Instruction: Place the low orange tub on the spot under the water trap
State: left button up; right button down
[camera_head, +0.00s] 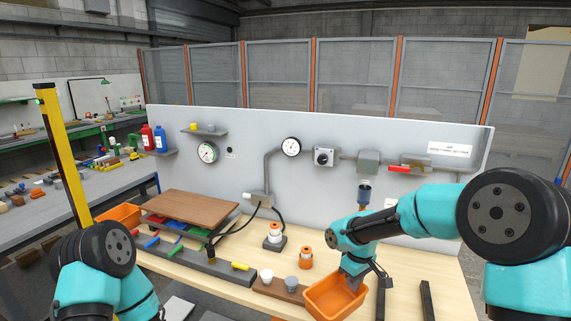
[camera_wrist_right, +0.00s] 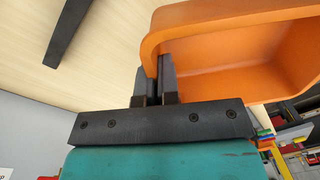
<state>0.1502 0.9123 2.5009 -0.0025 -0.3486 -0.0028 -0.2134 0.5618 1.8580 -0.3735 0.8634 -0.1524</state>
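The orange tub (camera_head: 337,299) is at the front of the workbench, right of centre; its wall also fills the top of the right wrist view (camera_wrist_right: 225,35). My right gripper (camera_head: 352,282) is shut on the tub's wall, one finger on each side of it (camera_wrist_right: 160,75). The tub appears empty. I cannot tell whether it touches the bench. The water trap, a dark blue bowl (camera_head: 364,194), hangs from the pipe line behind my right arm; the bench below it is partly hidden by that arm. My left arm is at the lower left; its gripper is out of view.
Two dark bars (camera_head: 427,299) lie on the bench right of the tub. A wooden block with cups (camera_head: 278,289) is close to its left. An orange-white roll (camera_head: 305,259) stands behind. Another orange container (camera_head: 122,213) sits far left, beside a brown board (camera_head: 188,208).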

jog(key=shift+w+a+r+m, duration=0.1)
jog(key=shift+w+r+m, duration=0.1)
jog(key=shift+r+m, duration=0.65)
jog(key=shift+w+r+m, duration=0.1)
jog(key=shift+m, duration=0.55)
notch_tip(320, 180, up, 11)
jog(key=s+d+m, duration=0.2)
jog(key=m, duration=0.2)
jog(key=shift+s, duration=0.4)
jog(key=shift+a, duration=0.1)
